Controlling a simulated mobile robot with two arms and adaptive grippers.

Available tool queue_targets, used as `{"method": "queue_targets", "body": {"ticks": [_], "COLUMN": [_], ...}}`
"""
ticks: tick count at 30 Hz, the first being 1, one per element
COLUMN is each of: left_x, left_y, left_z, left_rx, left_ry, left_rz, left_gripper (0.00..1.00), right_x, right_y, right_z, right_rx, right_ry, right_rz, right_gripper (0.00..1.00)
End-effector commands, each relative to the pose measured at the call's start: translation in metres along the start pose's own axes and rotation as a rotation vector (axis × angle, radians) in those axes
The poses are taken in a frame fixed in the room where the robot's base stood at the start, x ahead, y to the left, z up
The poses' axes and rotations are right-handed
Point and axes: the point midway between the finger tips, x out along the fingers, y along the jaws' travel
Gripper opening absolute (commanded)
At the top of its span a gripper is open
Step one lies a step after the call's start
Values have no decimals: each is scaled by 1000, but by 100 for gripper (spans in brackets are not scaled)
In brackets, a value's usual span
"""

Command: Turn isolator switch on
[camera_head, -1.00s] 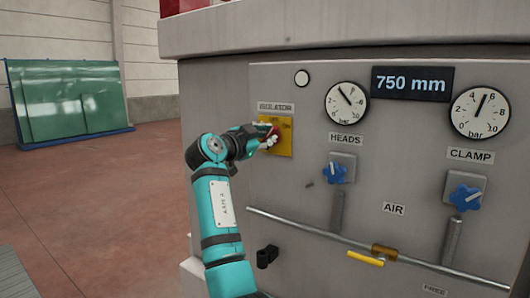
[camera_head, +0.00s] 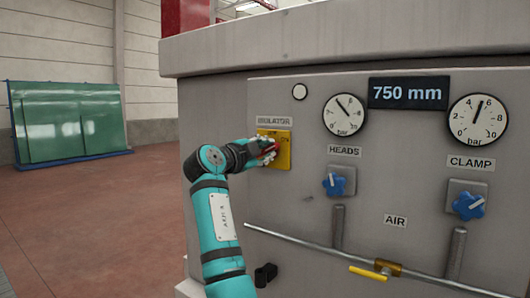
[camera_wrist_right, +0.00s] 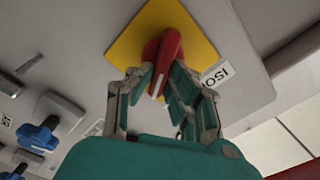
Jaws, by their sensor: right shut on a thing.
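The isolator switch is a red handle (camera_head: 268,150) on a yellow plate (camera_head: 284,160), under the ISOLATOR label on the grey machine panel. My right gripper (camera_head: 264,151) is at the plate, its fingers around the handle, and hides part of it. In the right wrist view the red handle (camera_wrist_right: 170,54) stands out from the yellow plate (camera_wrist_right: 206,50). My right gripper (camera_wrist_right: 163,84) is shut on it there, one finger on each side. In the head view the handle looks slanted close to level, with small lettering above and right of it. My left gripper is not in view.
Right of the switch are the HEADS knob (camera_head: 339,182) and CLAMP knob (camera_head: 467,205), both blue, with gauges above. A pipe with a yellow valve lever (camera_head: 368,273) crosses below. A white round lamp (camera_head: 300,92) sits above the switch. Open floor lies left.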

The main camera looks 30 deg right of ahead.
Motion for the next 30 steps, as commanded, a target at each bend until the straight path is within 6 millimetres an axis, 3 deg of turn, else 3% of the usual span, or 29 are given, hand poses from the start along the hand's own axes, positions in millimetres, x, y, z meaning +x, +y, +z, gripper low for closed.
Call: {"method": "queue_targets", "body": {"ticks": [6, 7, 12, 23, 30], "left_x": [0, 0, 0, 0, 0], "left_y": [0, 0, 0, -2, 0], "left_z": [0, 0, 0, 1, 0], "left_rx": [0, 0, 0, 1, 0], "left_ry": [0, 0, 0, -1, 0], "left_rz": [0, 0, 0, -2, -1], "left_gripper": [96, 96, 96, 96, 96], "right_x": [0, 0, 0, -7, -52], "right_y": [-2, -2, -1, -1, -1], "right_z": [-2, -2, -1, 0, 1], "right_rx": [5, 5, 3, 2, 3], "right_ry": [1, 1, 1, -1, -3], "right_rz": [-3, -3, -2, -2, -3], "right_gripper": [0, 17, 38, 38, 38]}}
